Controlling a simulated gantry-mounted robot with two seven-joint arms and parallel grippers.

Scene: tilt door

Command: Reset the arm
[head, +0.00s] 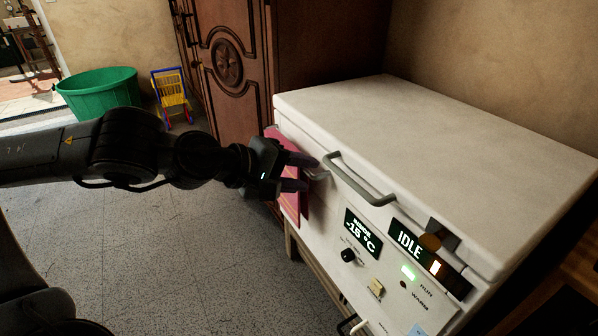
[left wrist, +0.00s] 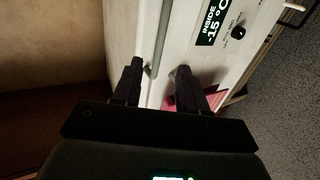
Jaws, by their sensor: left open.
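My left arm reaches in from the left in the head view, and its gripper (head: 302,172) is at the left end of the grey bar handle (head: 360,182) on a white chest freezer (head: 420,125). The freezer's lid looks shut. In the left wrist view the two dark fingers of my left gripper (left wrist: 158,70) are apart, and the handle (left wrist: 161,40) shows between them. I cannot tell whether the fingers touch it. Nothing is held. My right gripper is not in view.
The freezer front has a -15 °C display (head: 361,231), an IDLE panel (head: 410,243) and a black knob (head: 348,256). A wooden cabinet (head: 225,75), green tub (head: 100,93) and toy cart (head: 171,92) stand behind. The left floor is clear.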

